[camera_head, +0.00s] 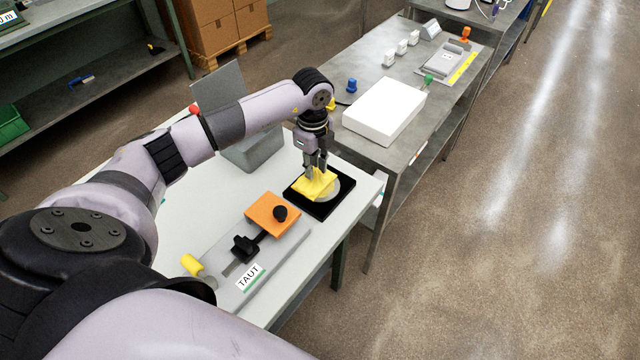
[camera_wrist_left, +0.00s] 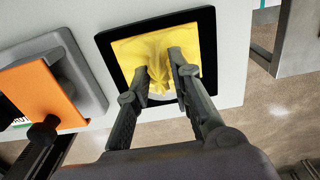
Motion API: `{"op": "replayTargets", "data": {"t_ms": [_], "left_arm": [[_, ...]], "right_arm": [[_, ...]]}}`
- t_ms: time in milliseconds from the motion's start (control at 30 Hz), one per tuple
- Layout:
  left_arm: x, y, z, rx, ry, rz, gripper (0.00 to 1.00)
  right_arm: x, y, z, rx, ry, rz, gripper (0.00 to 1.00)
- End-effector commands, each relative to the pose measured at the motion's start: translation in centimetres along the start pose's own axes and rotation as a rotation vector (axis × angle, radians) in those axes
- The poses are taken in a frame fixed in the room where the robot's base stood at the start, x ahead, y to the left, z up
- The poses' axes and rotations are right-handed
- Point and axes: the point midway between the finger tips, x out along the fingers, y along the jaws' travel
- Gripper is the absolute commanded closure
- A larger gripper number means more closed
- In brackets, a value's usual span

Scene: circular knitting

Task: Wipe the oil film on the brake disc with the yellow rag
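The yellow rag (camera_head: 313,184) lies on the pale round disc (camera_head: 331,190) in a black square tray (camera_head: 345,198) on the light table. My left gripper (camera_head: 317,168) points down at the rag. In the left wrist view, a bunched fold of the rag (camera_wrist_left: 128,50) stands between the two fingertips (camera_wrist_left: 166,72), which close on it. The rag covers most of the disc; only a strip of the disc (camera_wrist_left: 165,97) shows there. No oil film can be made out. My right gripper is not in view.
A grey fixture with an orange block (camera_head: 272,214), black knobs and a "TAUT" label (camera_head: 249,277) is in front of the tray. A grey open box (camera_head: 254,150) stands behind. A second table holds a white box (camera_head: 384,110).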

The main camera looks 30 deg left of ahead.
Motion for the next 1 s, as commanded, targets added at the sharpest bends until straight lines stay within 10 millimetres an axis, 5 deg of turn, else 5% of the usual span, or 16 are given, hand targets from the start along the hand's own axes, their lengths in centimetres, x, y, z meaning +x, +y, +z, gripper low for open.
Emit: {"op": "replayTargets", "data": {"t_ms": [267,733,1000], "left_arm": [[0.0,0.0,0.0,0.000,0.000,0.000,1.00],[0.1,0.0,-0.2,0.000,0.001,0.000,1.00],[0.0,0.1,-2.4,0.003,0.002,0.002,1.00]], "right_arm": [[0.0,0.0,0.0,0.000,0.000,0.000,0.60],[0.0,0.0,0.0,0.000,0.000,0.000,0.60],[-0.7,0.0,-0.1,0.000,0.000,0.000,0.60]]}}
